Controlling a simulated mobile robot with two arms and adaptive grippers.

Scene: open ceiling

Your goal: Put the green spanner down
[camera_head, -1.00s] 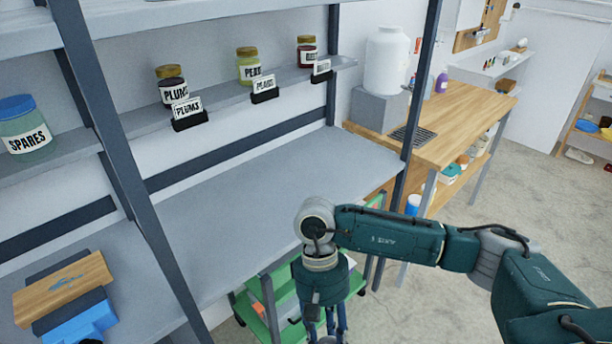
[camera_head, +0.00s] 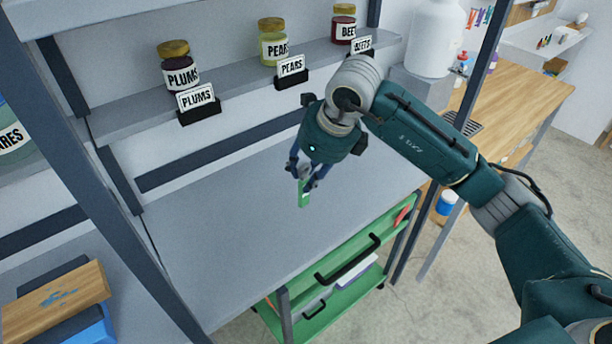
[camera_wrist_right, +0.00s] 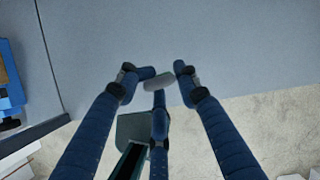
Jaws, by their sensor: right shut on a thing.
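The green spanner (camera_head: 303,195) shows as a short green piece below the fingers of my right gripper (camera_head: 305,180). That gripper is shut on it, over the grey lower shelf board (camera_head: 225,240). The fingers hide much of the spanner. I cannot tell whether its lower end touches the board. In the right wrist view the fingers of my right gripper (camera_wrist_right: 155,82) reach over the grey board (camera_wrist_right: 235,45) near its front edge; the spanner is not clear there. My left gripper is not in view.
The board around the gripper is clear. Jars of plums (camera_head: 175,70), pears (camera_head: 273,45) and beets (camera_head: 343,25) stand on the shelf above, behind label cards. A green trolley (camera_head: 335,300) is below the front edge. A wooden block (camera_head: 55,300) lies at left.

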